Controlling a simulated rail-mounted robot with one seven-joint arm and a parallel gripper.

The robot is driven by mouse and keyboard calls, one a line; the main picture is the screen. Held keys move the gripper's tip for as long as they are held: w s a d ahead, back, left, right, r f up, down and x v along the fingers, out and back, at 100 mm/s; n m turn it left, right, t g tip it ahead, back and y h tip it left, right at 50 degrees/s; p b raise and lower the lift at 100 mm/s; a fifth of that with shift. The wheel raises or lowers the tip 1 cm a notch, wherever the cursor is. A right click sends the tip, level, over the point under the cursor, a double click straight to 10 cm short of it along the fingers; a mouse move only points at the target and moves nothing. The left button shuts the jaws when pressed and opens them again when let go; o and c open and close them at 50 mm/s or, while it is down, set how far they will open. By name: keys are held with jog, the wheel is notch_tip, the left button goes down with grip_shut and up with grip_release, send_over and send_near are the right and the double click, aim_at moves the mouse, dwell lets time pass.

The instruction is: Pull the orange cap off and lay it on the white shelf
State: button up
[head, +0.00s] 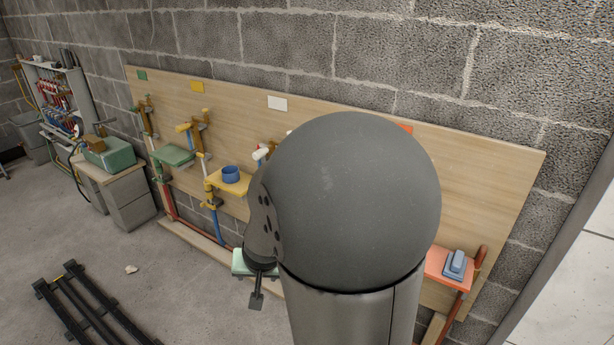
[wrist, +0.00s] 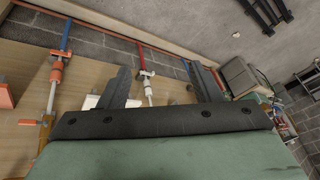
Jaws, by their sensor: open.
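My gripper (wrist: 160,74) shows in the wrist view with its two dark fingers spread apart and nothing held between them. In the head view my gripper (head: 256,292) points down in front of a pale shelf. That shelf, which looks like the white shelf (head: 243,263), is partly covered by my arm. In the wrist view a white surface (wrist: 91,102) shows beside the left finger. An orange fitting (wrist: 57,73) sits on a pipe at the left of the wrist view. I cannot tell whether it is the orange cap; my arm hides part of the board in the head view.
A wooden board (head: 480,190) on the block wall carries pipes and shelves. A blue cap-like piece (head: 230,174) stands on the yellow shelf (head: 214,185). A blue object (head: 455,264) rests on the red shelf (head: 436,267). Black rails (head: 88,305) lie on the open floor.

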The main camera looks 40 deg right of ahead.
jog(key=w+d+f+m+t+h+b, duration=0.1)
jog(key=w+d+f+m+h, duration=0.1)
jog(key=d, duration=0.4)
jog(key=w+d+f+m+h, duration=0.1)
jog(key=d+f+m+h, duration=0.1)
jog(key=d, duration=0.4)
jog(key=s+d+r+m+h+b, duration=0.1)
jog(key=d+r+h, duration=0.1)
jog(key=d+h, duration=0.4)
jog(key=s+d+r+m+h+b, duration=0.1)
jog(key=d+h, duration=0.5)
jog(key=d, duration=0.9)
notch_tip(320, 180, up, 2)
jog(key=shift+s+d+r+m, duration=0.1)
jog(key=shift+s+d+m, duration=0.15)
jog(key=shift+s+m, duration=0.5)
jog(key=shift+b+x, duration=1.2)
jog(key=shift+x, duration=3.3)
jog(key=shift+b, duration=0.8)
